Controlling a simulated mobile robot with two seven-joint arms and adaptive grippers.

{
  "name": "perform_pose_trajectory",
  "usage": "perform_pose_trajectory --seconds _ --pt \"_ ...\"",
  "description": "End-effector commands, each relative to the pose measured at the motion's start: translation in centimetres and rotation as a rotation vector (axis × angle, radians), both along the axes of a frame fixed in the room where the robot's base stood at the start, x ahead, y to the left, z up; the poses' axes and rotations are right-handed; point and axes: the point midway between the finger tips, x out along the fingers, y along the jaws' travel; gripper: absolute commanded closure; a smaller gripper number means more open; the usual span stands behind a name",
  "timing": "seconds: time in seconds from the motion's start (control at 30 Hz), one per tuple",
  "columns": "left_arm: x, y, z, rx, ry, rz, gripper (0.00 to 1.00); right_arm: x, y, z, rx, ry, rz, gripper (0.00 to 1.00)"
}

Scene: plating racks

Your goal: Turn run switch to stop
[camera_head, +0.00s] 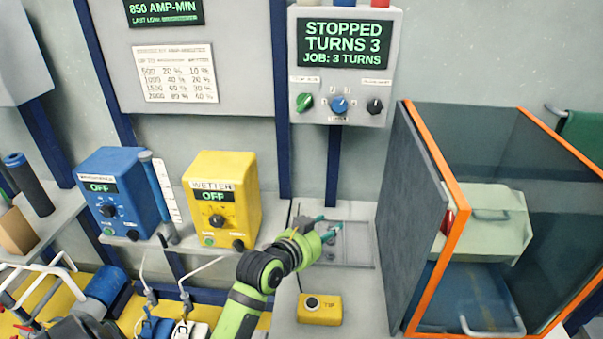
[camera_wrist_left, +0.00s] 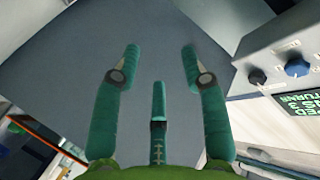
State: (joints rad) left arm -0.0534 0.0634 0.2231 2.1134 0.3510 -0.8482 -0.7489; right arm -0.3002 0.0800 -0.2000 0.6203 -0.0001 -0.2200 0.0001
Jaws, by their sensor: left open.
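A grey control box (camera_head: 345,85) on the wall carries a green knob (camera_head: 304,102), a blue knob (camera_head: 338,104) and a black knob (camera_head: 374,106). Their labels are too small to tell which is the run switch. Its display (camera_head: 345,44) reads STOPPED, TURNS 3, JOB: 3 TURNS. My left gripper (camera_head: 325,227) is open and empty, below the box and apart from it. In the left wrist view my open fingers (camera_wrist_left: 161,58) face a dark panel, with the blue knob (camera_wrist_left: 297,67) and black knob (camera_wrist_left: 257,76) to the right. My right gripper is not in view.
An orange-framed enclosure (camera_head: 458,230) with a dark side panel (camera_head: 412,220) stands right of my left gripper. A yellow box (camera_head: 222,205) and a blue box (camera_head: 117,195), both showing OFF, stand left. A small yellow box (camera_head: 320,312) sits below.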

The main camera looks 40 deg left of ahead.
Motion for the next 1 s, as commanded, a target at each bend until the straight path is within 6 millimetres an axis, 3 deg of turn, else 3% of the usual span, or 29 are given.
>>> perform_pose_trajectory --seconds 0.03,0.1,0.2,0.3,0.47,0.8,1.0 --pt "2.3 2.1 3.6 0.035 -0.128 0.029 0.56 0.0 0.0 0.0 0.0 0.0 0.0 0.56" --pt "4.5 5.2 8.2 0.094 -0.293 0.085 0.56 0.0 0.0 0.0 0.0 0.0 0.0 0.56" --pt "5.9 9.2 13.5 0.163 -0.473 0.184 0.56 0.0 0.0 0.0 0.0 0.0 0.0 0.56" --pt "6.1 12.0 16.4 0.205 -0.572 0.267 0.56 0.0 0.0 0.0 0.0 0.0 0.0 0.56" --pt "6.6 13.5 18.2 0.229 -0.62 0.314 0.56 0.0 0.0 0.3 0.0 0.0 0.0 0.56" --pt "10.9 14.7 19.7 0.23 -0.618 0.31 0.56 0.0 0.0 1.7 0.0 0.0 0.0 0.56" --pt "12.3 15.1 20.0 0.231 -0.616 0.31 0.56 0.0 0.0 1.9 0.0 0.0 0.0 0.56"
